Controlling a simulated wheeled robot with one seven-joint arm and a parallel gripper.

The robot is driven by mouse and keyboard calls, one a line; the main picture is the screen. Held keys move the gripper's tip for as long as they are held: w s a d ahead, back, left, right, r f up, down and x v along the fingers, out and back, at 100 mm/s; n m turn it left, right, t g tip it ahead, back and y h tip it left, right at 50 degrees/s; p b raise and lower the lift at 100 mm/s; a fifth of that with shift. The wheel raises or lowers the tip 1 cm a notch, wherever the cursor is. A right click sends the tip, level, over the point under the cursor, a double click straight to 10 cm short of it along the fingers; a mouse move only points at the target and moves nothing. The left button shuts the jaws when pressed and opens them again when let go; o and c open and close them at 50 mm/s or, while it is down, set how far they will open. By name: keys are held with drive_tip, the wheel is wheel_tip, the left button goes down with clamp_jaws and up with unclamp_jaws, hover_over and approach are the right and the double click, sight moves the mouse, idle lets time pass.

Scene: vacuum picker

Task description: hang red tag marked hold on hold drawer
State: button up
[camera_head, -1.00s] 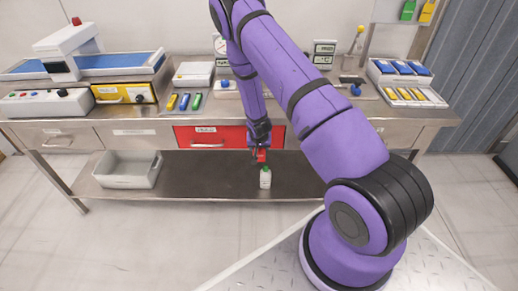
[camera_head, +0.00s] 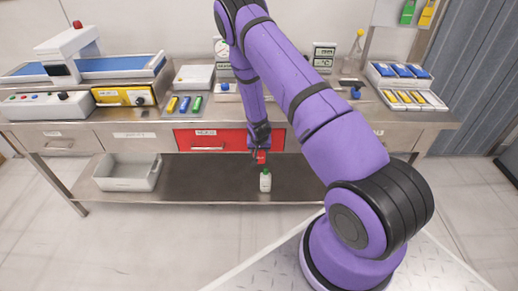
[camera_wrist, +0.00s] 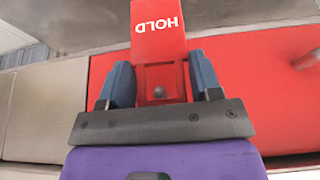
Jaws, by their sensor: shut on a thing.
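The red tag (camera_wrist: 158,35) with white HOLD lettering is between the blue fingers of my gripper (camera_wrist: 162,82) in the wrist view, and the lettering appears upside down there. In the head view the tag (camera_head: 261,157) shows just below my gripper (camera_head: 259,143), in front of the bench. The red drawer (camera_head: 214,139) is shut, with a silver handle (camera_head: 208,149) and a small label too small to read. In the wrist view the red drawer front (camera_wrist: 250,90) lies behind the tag, and its handle (camera_wrist: 308,60) is at the right edge. I cannot tell whether the tag touches the drawer.
A white bottle (camera_head: 265,180) stands on the lower shelf (camera_head: 205,181) below the tag. A grey bin (camera_head: 128,171) sits at the shelf's left. The bench top holds a conveyor (camera_head: 115,66), a yellow box (camera_head: 126,95) and colored tags (camera_head: 184,104).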

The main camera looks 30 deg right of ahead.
drive_tip(key=o, duration=1.2)
drive_tip(key=v, duration=1)
drive_tip(key=shift+r, duration=0.4)
drive_tip(key=shift+s, duration=0.1)
